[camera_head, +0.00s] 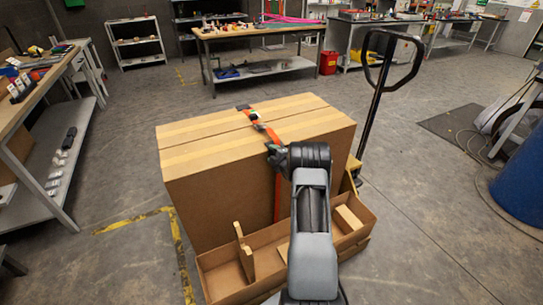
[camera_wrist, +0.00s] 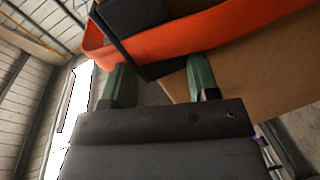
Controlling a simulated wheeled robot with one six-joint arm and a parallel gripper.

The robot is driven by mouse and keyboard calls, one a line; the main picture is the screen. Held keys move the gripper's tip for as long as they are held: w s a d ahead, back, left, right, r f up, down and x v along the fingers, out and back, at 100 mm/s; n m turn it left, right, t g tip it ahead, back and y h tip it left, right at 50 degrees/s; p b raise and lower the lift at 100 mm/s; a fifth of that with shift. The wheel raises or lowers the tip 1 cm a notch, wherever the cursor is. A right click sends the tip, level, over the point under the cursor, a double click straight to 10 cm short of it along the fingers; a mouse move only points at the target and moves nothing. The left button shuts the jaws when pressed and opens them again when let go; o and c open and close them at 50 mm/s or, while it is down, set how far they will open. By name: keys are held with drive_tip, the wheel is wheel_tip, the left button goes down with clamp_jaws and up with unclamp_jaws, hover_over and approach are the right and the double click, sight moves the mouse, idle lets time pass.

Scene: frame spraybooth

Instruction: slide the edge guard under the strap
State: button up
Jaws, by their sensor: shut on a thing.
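A large cardboard box (camera_head: 215,150) stands upright with an orange strap (camera_head: 267,133) running over its top and down its near face. My gripper (camera_head: 273,151) is at the box's near top edge, beside the strap. In the wrist view its two green fingertips (camera_wrist: 160,85) are shut on a black angled piece, which appears to be the edge guard (camera_wrist: 126,42). The orange strap (camera_wrist: 215,38) crosses close in front of the fingers and bends around at left. I cannot tell whether the guard is under the strap. In the head view my arm hides most of the guard.
A low open cardboard tray (camera_head: 225,280) with tan pieces (camera_head: 244,254) lies against the box's near side. A pallet jack handle (camera_head: 376,95) rises behind right. A workbench (camera_head: 40,110) is at left and a blue drum (camera_head: 525,185) at right. Floor is clear at front right.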

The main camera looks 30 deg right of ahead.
drive_tip(key=shift+f, duration=0.1)
drive_tip(key=o, duration=0.8)
drive_tip(key=s+r, duration=0.1)
drive_tip(key=s, duration=0.8)
drive_tip(key=s+r, duration=0.1)
drive_tip(key=s, duration=0.3)
drive_tip(key=shift+s+a+r, duration=0.3)
drive_tip(key=shift+a, duration=0.1)
